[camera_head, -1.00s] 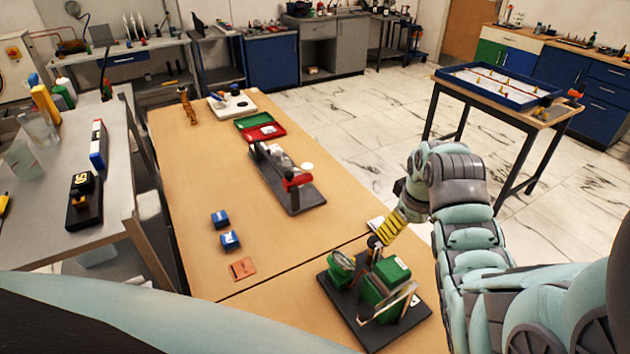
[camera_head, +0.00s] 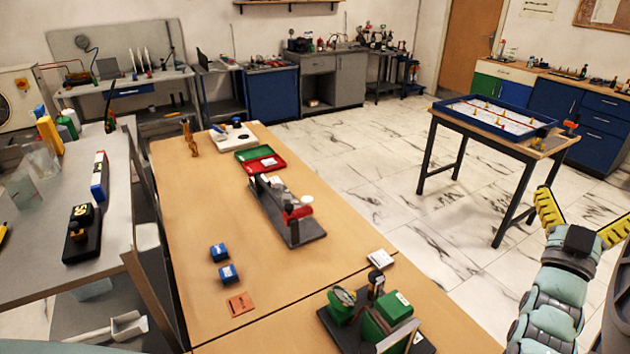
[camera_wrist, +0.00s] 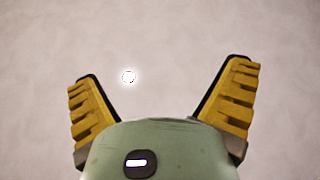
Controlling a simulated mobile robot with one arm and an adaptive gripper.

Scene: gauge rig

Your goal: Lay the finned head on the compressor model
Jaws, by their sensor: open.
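A green machine model (camera_head: 397,306) on a black base plate, likely the compressor model, stands at the near end of the wooden table in the head view. Its lower part is cut off by the picture edge. It has a round green part at the left and a dark upright piece (camera_head: 376,286) behind. I cannot tell whether that piece is the finned head. My gripper (camera_head: 588,212) is raised at the right, beyond the table's right edge and well apart from the model. Its yellow fingers are spread wide and empty. The wrist view also shows my gripper (camera_wrist: 165,72) open, against a plain pale surface.
A grey-and-red device on a dark base (camera_head: 290,212) stands mid-table. Two blue boxes (camera_head: 228,273), an orange card (camera_head: 240,304) and a small white block (camera_head: 380,258) lie nearby. Red and green trays (camera_head: 262,165) are farther back. Marble floor separates the wooden table from the game table (camera_head: 495,113).

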